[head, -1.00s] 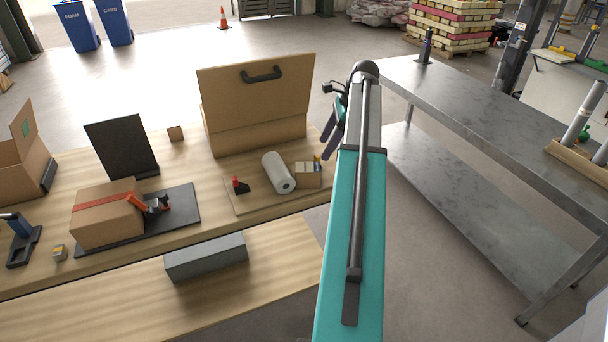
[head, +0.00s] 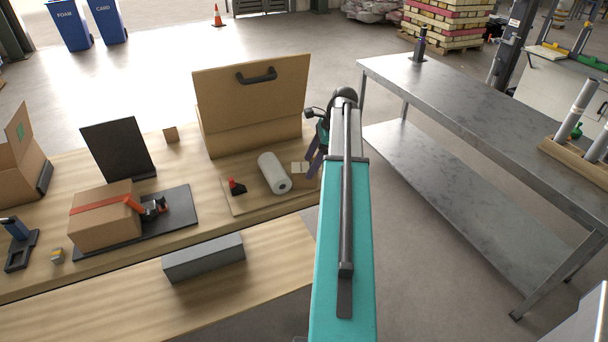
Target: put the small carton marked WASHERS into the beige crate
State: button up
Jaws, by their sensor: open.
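A small brown carton (head: 299,168) with a pale label lies at the right end of the wooden bench, beside a white roll. Its right part is hidden behind my gripper, and I cannot read its marking. My gripper (head: 312,172) is open, its dark fingers pointing down over or in front of the carton's right side. I cannot tell whether they touch it. Another small brown box (head: 171,134) stands farther back, with no readable marking. I see nothing that is clearly a beige crate.
A large tan case (head: 250,100) with a black handle stands behind the white roll (head: 274,173). A red-taped box (head: 104,216) lies on a black mat at left. A grey metal table (head: 470,130) stands to the right, its top mostly clear.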

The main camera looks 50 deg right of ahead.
aim_at(307, 167)
jog(key=shift+a+f, duration=0.1)
jog(key=shift+f, duration=0.2)
jog(key=shift+w+f, duration=0.1)
jog(key=shift+p+x, duration=0.8)
jog(key=shift+x, duration=1.7)
jog(key=shift+a, duration=0.1)
jog(key=shift+c, duration=0.2)
jog(key=c, duration=1.4)
jog(key=shift+r, duration=0.25)
jog(key=shift+c, duration=0.2)
